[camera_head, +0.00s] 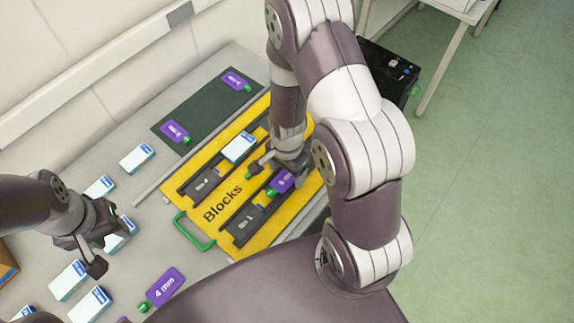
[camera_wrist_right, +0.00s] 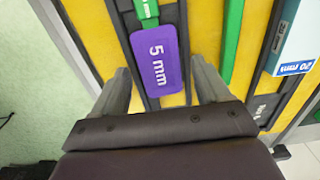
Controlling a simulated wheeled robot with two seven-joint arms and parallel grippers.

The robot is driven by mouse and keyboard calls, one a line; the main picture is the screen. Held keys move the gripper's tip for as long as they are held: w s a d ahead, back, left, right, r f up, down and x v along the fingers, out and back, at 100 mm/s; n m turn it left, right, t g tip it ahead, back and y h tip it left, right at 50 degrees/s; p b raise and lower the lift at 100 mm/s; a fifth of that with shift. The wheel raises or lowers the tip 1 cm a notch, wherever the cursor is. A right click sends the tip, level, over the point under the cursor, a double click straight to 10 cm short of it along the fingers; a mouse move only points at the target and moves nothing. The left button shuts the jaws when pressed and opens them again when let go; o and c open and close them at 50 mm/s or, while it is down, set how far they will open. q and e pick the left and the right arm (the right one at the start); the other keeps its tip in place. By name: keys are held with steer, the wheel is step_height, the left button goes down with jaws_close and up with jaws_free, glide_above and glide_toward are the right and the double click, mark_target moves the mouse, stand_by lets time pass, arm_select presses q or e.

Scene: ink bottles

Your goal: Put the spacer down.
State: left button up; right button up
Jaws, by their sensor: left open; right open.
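The purple 5 mm spacer (camera_wrist_right: 154,62) with its green end (camera_wrist_right: 146,10) lies in a black slotted rail of the yellow Blocks board in the right wrist view. In the head view it shows partly (camera_head: 284,182) below my right gripper (camera_head: 272,168). My right gripper (camera_wrist_right: 163,82) is open, with one finger on each side of the spacer and gaps between. My left gripper (camera_head: 106,246) is open over the white-and-blue boxes at the left.
The yellow Blocks board (camera_head: 192,211) has two black rails; a white-and-blue block (camera_head: 239,147) sits on the far one. A dark mat (camera_head: 208,112) holds two purple spacers. Another spacer, marked 4 mm (camera_head: 164,287), lies at the front. Several white-and-blue boxes (camera_head: 137,158) stand at left.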

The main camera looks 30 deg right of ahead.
mark_target(287, 177)
steer(key=s+a+r+n+t, duration=0.1)
steer(key=s+r+n, duration=0.3)
steer(key=r+n, duration=0.9)
step_height(287, 177, up, 3)
steer(key=shift+a+f+n, duration=0.1)
steer(key=shift+a+n, duration=0.2)
steer(key=shift+a, duration=0.4)
